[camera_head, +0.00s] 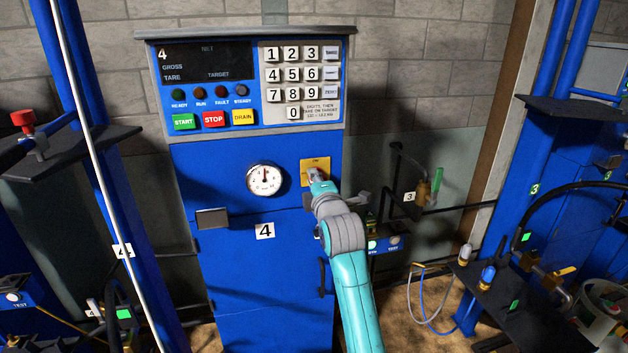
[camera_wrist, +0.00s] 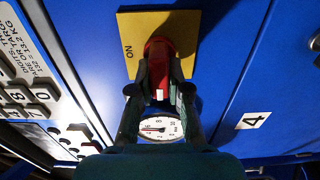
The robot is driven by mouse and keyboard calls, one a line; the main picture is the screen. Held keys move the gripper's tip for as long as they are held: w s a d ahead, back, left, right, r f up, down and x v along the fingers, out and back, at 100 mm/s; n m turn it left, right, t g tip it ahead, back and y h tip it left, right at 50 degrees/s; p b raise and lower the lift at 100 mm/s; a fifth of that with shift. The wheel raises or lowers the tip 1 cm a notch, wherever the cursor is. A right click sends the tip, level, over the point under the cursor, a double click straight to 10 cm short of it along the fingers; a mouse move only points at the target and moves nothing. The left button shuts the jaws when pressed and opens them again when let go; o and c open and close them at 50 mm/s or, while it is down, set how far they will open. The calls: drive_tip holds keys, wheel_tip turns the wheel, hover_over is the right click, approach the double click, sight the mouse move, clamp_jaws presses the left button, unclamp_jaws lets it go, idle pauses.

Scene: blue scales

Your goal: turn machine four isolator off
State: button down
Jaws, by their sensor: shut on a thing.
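The machine four isolator is a red rotary knob (camera_wrist: 160,50) on a yellow plate (camera_wrist: 150,22) on the blue cabinet front. The plate (camera_head: 314,163) also shows in the head view, right of the dial gauge (camera_head: 265,180). An "ON" label stands at the plate's left edge in the wrist view. My gripper (camera_wrist: 163,75) is shut on the knob, one finger on each side. A white mark shows on the knob between the fingers. In the head view my gripper (camera_head: 318,182) covers the knob and the plate's lower part, so any lower label is hidden.
A keypad panel (camera_head: 255,80) with start, stop and drain buttons sits above. The "4" label (camera_head: 265,231) is below the gauge. A grey bracket (camera_head: 212,218) juts out at the left. Pipework with a green-handled valve (camera_head: 437,182) stands right of the cabinet.

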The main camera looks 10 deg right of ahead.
drive_tip(key=c, duration=1.1)
unclamp_jaws()
drive_tip(key=s, duration=1.2)
drive_tip(key=shift+f, duration=0.1)
drive_tip(key=shift+f, duration=0.1)
drive_tip(key=s+f+m+g, duration=0.2)
drive_tip(key=s+f+m, duration=0.6)
drive_tip(key=s+f, duration=1.6)
drive_tip(key=s+m, duration=0.3)
drive_tip(key=s, duration=0.7)
drive_tip(key=s+d+f+m, duration=0.1)
drive_tip(key=s+m, duration=0.2)
drive_tip(key=s, duration=0.7)
drive_tip(key=s+f+m+g, duration=0.1)
drive_tip(key=s+m, duration=0.3)
drive_tip(key=s, duration=0.7)
drive_tip(key=shift+d, duration=0.15)
